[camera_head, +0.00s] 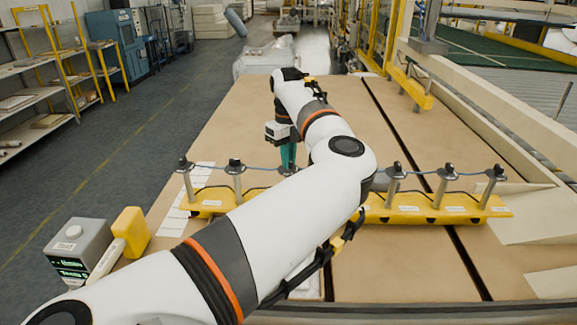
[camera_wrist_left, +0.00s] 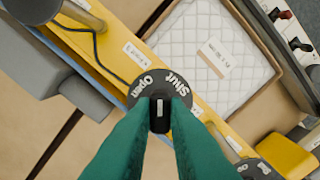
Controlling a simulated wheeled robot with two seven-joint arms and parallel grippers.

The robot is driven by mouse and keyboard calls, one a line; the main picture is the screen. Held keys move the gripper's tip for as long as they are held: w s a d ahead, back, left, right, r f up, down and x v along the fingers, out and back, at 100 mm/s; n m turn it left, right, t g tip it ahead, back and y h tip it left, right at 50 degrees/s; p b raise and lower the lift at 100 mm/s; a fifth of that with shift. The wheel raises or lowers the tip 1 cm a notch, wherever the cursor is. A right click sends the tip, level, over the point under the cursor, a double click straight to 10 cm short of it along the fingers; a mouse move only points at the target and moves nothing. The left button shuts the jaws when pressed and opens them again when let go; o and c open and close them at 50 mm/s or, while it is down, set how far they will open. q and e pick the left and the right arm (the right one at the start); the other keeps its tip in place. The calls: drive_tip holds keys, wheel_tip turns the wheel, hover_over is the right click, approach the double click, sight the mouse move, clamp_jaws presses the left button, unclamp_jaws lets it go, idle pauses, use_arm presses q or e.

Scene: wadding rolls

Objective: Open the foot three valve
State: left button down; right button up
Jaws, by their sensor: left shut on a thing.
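A yellow bar (camera_head: 430,209) with several upright valve posts spans the table, its middle hidden behind my left arm. My left gripper (camera_head: 288,158), with green fingers, points down at a post near the middle of the bar. In the left wrist view its fingers (camera_wrist_left: 160,122) are shut on the black handle of a round valve knob (camera_wrist_left: 150,86). The knob is marked "Open" and "Shut". Its foot number is hidden or too small to read. Another valve post (camera_head: 236,168) stands to its left in the head view, and one (camera_head: 395,172) to its right.
A grey box with a green display (camera_head: 77,248) and a yellow block (camera_head: 131,230) stand at the table's left front. A tray with quilted white wadding (camera_wrist_left: 205,60) lies beside the bar. Blue cable links the posts. The brown table (camera_head: 215,120) is clear beyond the bar at left.

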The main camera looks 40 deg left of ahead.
use_arm(q)
drive_tip(key=n+b, duration=0.1)
drive_tip(key=n, duration=0.3)
drive_tip(key=shift+n+b, duration=0.3)
drive_tip(key=shift+b, duration=0.1)
drive_tip(key=n, duration=0.4)
drive_tip(key=shift+r+n+b, duration=0.15)
drive_tip(key=shift+n+b, duration=0.15)
drive_tip(key=shift+b, duration=0.05)
drive_tip(key=c, duration=1.4)
unclamp_jaws()
drive_tip(key=shift+c, duration=0.2)
wheel_tip(320, 180, up, 12)
drive_tip(key=b, duration=0.1)
drive_tip(key=shift+b, duration=0.35)
drive_tip(key=shift+d, duration=0.1)
